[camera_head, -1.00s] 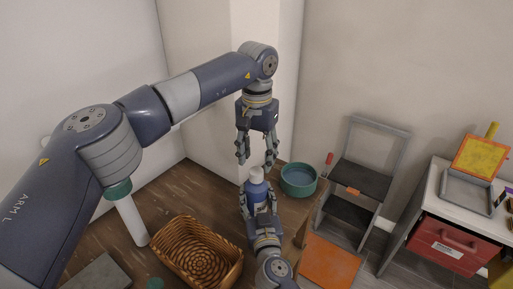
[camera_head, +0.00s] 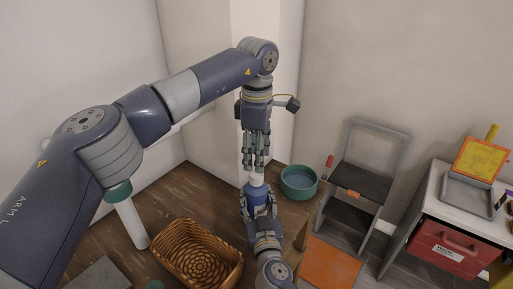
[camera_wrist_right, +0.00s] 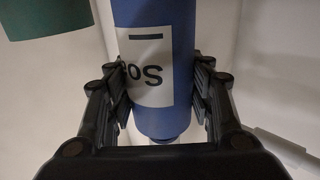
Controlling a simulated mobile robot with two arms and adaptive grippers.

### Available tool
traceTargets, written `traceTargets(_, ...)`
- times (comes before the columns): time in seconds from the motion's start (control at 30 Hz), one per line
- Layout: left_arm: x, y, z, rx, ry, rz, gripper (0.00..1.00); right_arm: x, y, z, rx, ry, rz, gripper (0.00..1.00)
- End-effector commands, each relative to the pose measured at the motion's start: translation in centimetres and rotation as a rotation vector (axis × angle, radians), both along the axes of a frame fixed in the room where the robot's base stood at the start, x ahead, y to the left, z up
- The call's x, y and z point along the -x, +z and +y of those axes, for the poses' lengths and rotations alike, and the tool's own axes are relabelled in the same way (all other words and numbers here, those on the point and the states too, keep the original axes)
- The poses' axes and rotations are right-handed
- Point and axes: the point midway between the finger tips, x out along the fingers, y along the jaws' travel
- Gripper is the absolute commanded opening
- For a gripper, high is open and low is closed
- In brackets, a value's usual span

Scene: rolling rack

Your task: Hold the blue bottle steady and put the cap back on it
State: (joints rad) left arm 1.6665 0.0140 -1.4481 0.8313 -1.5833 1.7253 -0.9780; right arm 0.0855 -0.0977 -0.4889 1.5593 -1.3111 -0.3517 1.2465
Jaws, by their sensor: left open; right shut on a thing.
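The blue bottle (camera_wrist_right: 180,60) fills the middle of the right wrist view and has a white label with dark letters. In the head view its blue top (camera_head: 257,187) shows above my right gripper (camera_head: 258,205), which is shut on it and holds it about upright. The white cap (camera_head: 257,179) is at the top of the bottle; how firmly it sits is too small to tell. My left gripper (camera_head: 254,166) points straight down just above the bottle. Its open fingers are at the cap and partly hide it; contact cannot be told.
A wicker basket (camera_head: 163,262) stands on the floor at the lower left. A teal bowl (camera_head: 299,193) is just right of the bottle. A grey step stool (camera_head: 365,182), an orange panel (camera_head: 331,264) and a cabinet with a red drawer (camera_head: 440,246) are at the right.

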Motion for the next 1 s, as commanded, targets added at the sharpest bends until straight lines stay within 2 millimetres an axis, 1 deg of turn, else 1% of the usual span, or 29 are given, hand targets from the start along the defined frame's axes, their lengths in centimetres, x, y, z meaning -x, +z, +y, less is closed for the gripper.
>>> traceTargets(0.1,0.0,0.2,0.0,0.000,0.207,0.000,0.47,0.0,0.0,0.0,0.000,0.000,0.000,0.00)
traceTargets(0.8,0.1,1.2,0.1,0.000,1.445,0.002,0.47,0.0,0.0,0.0,0.000,0.000,0.000,0.00)
traceTargets(1.0,0.1,1.4,0.1,0.000,1.747,0.002,0.47,0.0,0.0,0.0,0.000,0.000,0.000,0.00)
